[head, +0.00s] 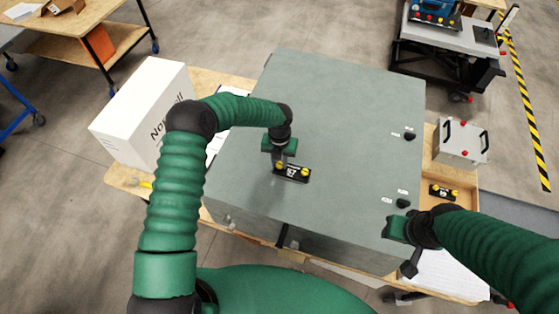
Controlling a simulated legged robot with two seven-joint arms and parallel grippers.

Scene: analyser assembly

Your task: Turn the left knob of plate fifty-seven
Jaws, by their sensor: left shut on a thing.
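Plate fifty-seven (291,173) is a small black plate marked 57 on the top of the large grey-green cabinet (335,110). The right knob (304,173) is uncovered. My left gripper (279,163) reaches down over the plate's left end and is shut on the left knob (279,166), which its fingers partly hide. My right gripper (398,229) is beside the cabinet's lower right edge, away from the plate. Whether its jaws are open I cannot tell.
Two black knobs (409,136) sit near the cabinet's right edge. A white box (146,112) stands at left. The cabinet top around plate fifty-seven is clear.

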